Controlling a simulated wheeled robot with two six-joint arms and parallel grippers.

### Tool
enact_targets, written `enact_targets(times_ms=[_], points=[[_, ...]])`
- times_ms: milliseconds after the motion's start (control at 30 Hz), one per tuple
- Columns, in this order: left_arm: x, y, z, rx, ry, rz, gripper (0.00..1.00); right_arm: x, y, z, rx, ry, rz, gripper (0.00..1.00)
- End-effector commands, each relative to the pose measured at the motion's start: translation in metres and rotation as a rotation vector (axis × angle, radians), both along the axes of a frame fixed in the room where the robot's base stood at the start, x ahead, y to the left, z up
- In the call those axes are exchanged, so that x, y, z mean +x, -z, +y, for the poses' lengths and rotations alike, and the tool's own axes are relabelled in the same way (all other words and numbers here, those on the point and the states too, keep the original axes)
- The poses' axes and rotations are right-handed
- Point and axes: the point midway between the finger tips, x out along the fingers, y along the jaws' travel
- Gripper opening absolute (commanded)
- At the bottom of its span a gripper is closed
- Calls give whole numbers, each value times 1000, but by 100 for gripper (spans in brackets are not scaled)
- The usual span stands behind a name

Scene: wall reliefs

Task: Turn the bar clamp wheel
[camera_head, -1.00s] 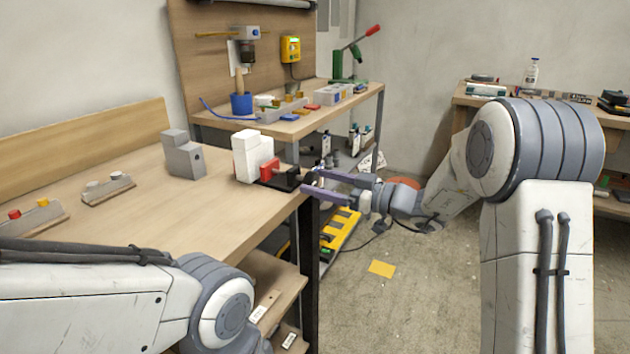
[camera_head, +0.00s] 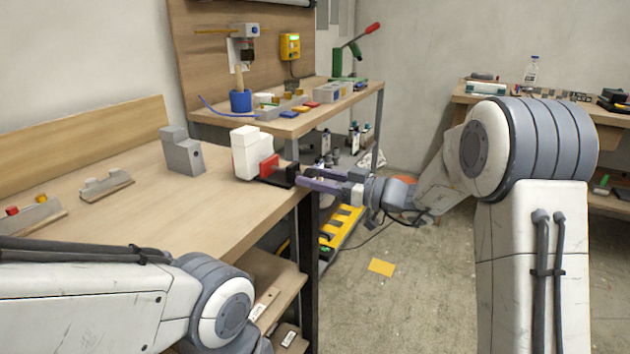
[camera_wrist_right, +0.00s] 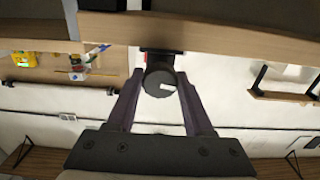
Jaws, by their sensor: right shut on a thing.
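The bar clamp, with a red jaw (camera_head: 268,168) and a black bar (camera_head: 281,178), sits at the workbench's right edge against a white stepped block (camera_head: 247,155). Its round dark wheel (camera_wrist_right: 159,84), with a white mark, shows in the right wrist view between the fingers. My right gripper (camera_head: 303,182) is at the clamp's outer end, its purple fingers shut on the wheel. The same gripper (camera_wrist_right: 160,76) has one finger on each side of the wheel. The wheel is hidden by the fingers in the head view. My left arm crosses the lower left; its gripper is out of sight.
The wooden workbench (camera_head: 130,215) also holds a grey stepped block (camera_head: 182,153) and small fixtures (camera_head: 107,186). A second bench (camera_head: 345,103) with a blue cup (camera_head: 240,101) stands behind. The bare floor (camera_head: 430,290) beside the workbench has a yellow sheet (camera_head: 381,267).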

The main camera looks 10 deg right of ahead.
Motion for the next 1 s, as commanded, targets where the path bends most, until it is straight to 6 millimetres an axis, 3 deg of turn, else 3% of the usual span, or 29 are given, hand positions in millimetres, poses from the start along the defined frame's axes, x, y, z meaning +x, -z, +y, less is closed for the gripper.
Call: enact_targets(times_ms=[500,1000], points=[[0,65,0,0,0,0,80,0,4,0,194,0,289,0],[0,86,0,0,0,0,80,0,1,-1,312,0,468,0]])
